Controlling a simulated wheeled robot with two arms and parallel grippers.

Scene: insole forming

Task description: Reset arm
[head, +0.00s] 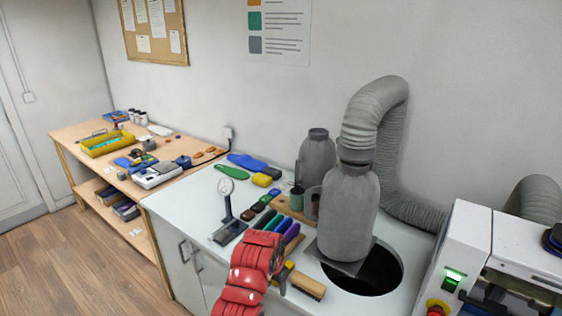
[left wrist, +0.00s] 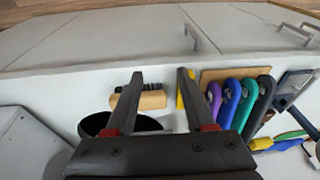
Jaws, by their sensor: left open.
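My left arm (head: 250,272) is red and reaches in from the bottom of the head view, over the front of the white counter (head: 195,205). It hides most of its own gripper there. In the left wrist view my left gripper (left wrist: 160,75) is open, its two dark fingers apart with nothing between them. A wooden brush (left wrist: 150,101) with dark bristles lies below the fingers, and a yellow item is partly hidden by one finger. The brush also shows in the head view (head: 307,285), just right of the arm. My right gripper is not in view.
Purple, blue, green and black tool handles (left wrist: 228,100) lie close beside the fingers. A grey bottle-shaped canister (head: 348,212) stands by a round dark opening (head: 375,275). A white machine (head: 462,260) is at right. A dial gauge stand (head: 228,215) is left of the arm.

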